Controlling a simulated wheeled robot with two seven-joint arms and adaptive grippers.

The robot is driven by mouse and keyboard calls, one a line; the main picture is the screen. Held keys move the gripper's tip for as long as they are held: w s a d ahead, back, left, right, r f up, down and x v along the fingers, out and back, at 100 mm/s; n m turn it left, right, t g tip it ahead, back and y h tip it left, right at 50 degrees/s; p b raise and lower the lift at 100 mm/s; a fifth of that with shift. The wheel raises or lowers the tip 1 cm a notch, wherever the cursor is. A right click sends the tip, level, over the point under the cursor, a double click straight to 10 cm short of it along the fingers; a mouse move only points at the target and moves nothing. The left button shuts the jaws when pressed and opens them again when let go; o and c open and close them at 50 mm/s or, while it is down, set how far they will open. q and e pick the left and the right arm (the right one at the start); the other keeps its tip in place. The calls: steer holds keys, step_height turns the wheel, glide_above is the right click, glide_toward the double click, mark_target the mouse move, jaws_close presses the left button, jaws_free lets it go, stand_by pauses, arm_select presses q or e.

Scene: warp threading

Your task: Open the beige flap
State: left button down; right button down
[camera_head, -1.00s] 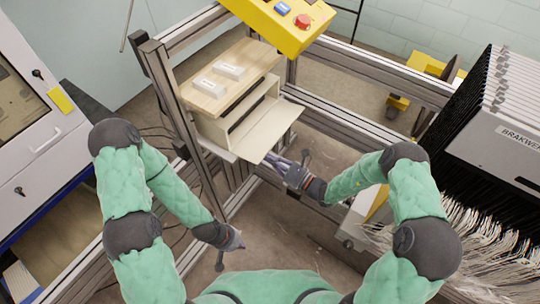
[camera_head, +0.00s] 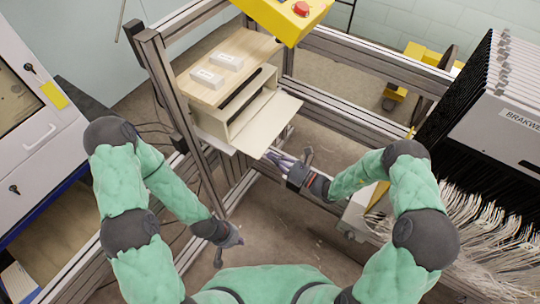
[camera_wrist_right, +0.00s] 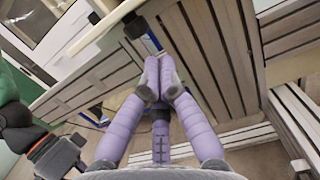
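The beige flap (camera_head: 262,124) is on the front of a beige box (camera_head: 222,128) under a wooden shelf top in the head view. It stands out from the box, swung down and outward, with the opening behind it partly visible. My right gripper (camera_head: 277,159) is just beyond the flap's lower front corner; I cannot tell whether it touches. In the right wrist view its purple fingers (camera_wrist_right: 159,84) come together at the tips with nothing seen between them. My left gripper (camera_head: 238,239) hangs low, away from the flap; its fingers are too small to read.
The wooden top (camera_head: 232,62) carries two small white blocks (camera_head: 207,78). A metal frame (camera_head: 172,100) surrounds the box. A yellow control box (camera_head: 278,16) hangs above. A dark rack with many pale threads (camera_head: 480,235) stands at the right. Open floor lies below.

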steer(key=r+p+v, duration=0.1)
steer(key=p+v, duration=0.1)
steer(key=v, duration=0.8)
steer(key=shift+r+p, duration=0.25)
steer(key=shift+p, duration=0.15)
